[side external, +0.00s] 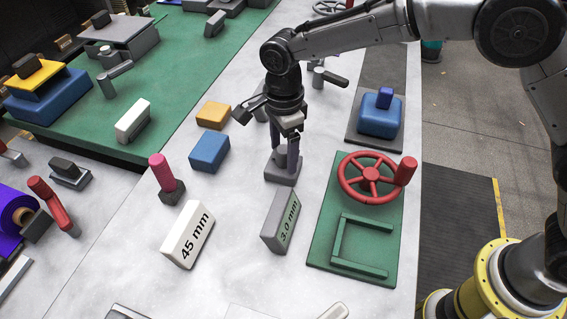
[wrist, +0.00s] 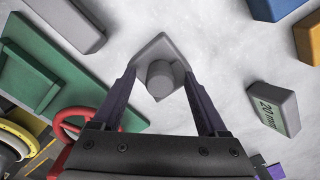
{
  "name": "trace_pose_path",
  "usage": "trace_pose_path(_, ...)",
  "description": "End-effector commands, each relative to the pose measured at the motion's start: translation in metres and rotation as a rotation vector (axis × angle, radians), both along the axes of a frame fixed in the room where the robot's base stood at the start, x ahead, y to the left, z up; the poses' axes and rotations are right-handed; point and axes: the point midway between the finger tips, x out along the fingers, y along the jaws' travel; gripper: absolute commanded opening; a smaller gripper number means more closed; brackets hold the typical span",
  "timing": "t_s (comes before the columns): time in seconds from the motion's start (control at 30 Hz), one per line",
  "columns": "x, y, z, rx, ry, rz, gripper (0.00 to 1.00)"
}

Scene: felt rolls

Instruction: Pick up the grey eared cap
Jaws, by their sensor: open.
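The grey eared cap (wrist: 159,50) has a round knob on a flat base with pointed ends, and it lies on the pale worktop. In the wrist view my gripper (wrist: 159,76) is open, with one dark finger on each side of the cap's knob. I cannot tell whether the fingers touch it. In the side view my gripper (side external: 286,158) points down over the cap, and the grey base (side external: 282,178) shows just below the fingers. The knob is mostly hidden there.
A grey "3.0 mm" block (side external: 279,222) stands close in front. A green plate (side external: 322,240) with a red handwheel (side external: 371,174) is at the right. Blue (side external: 209,152) and yellow (side external: 213,115) blocks and a white "45 mm" block (side external: 187,235) are to the left.

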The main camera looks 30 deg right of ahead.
Motion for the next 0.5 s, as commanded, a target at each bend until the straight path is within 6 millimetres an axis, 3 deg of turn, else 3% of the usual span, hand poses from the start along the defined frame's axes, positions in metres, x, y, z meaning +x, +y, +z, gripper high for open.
trace_pose_path(0.13,0.0001,-0.0001,0.0002,0.0,0.0,0.0,0.74)
trace_pose_path(0.5,0.0002,0.0,0.0007,0.0,-0.001,0.0,0.08)
